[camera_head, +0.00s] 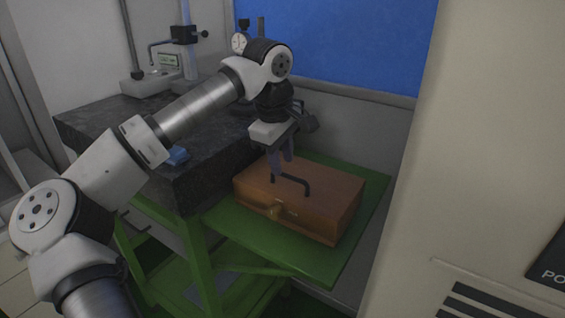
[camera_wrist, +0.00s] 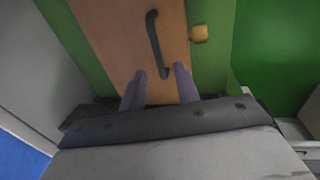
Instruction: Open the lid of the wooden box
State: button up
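The wooden box (camera_head: 325,204) is orange-brown and lies closed on a green shelf. Its lid (camera_wrist: 110,30) fills the upper middle of the wrist view. A black bar handle (camera_head: 292,183) stands on the lid, and it also shows in the wrist view (camera_wrist: 154,42). A brass latch (camera_head: 274,211) is on the front side; it shows in the wrist view (camera_wrist: 199,33) at the right edge of the lid. My gripper (camera_head: 279,170) points down over the lid near the handle's left end. In the wrist view its two fingers (camera_wrist: 160,72) are apart, with the handle's near end between or just beyond their tips.
The green shelf (camera_head: 328,267) has bare room in front of and right of the box. A dark stone block (camera_head: 190,185) stands left of it, with a gauge stand (camera_head: 188,50) at the back. A wall is behind the box. A beige cabinet (camera_head: 480,130) rises at the right.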

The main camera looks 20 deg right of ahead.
jog(key=shift+w+d+f, duration=0.1)
jog(key=shift+f, duration=0.55)
jog(key=shift+w+d+f, duration=0.1)
jog(key=shift+f, duration=0.55)
grip_shut()
